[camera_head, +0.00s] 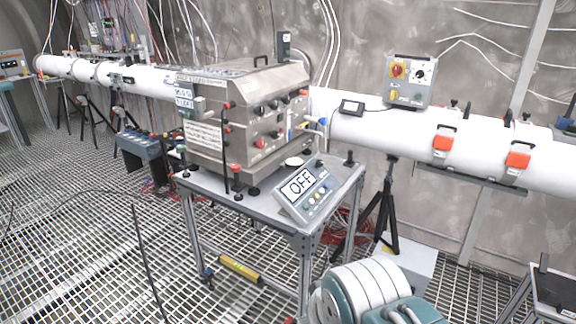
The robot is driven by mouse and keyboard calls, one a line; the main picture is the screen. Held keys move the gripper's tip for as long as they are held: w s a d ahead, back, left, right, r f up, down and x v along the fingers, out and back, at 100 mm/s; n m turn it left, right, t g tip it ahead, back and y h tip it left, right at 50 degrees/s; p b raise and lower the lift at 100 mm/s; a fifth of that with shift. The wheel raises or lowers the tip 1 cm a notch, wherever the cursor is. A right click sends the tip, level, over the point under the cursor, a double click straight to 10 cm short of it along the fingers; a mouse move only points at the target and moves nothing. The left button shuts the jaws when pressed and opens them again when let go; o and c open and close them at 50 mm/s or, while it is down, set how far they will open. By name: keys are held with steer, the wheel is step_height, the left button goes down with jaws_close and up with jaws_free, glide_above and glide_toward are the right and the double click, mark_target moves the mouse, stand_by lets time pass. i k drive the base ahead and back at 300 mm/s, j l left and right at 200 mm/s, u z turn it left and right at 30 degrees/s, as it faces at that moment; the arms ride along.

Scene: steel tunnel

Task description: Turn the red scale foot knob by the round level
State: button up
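A scale with a large tilted display reading OFF (300,184) stands on the front of a grey metal table (262,210). Small coloured buttons sit below the display. A small red knob (235,168) on a dark stem shows at the left front of the table, below the corner of the steel box. A small pale round piece (294,161) lies behind the display; I cannot tell whether it is the round level. Which red part is the scale foot knob is too small to tell. My gripper is not in view.
A steel box with knobs (250,115) rises behind the scale. A white pipe (440,140) with orange clamps runs along the wall. A black tripod (385,205) stands right of the table. Open grating floor (90,240) lies at left.

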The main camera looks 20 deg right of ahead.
mark_target(235, 168)
steer(key=i+j+z, duration=0.15)
steer(key=i+z, duration=0.3)
steer(key=i, duration=0.55)
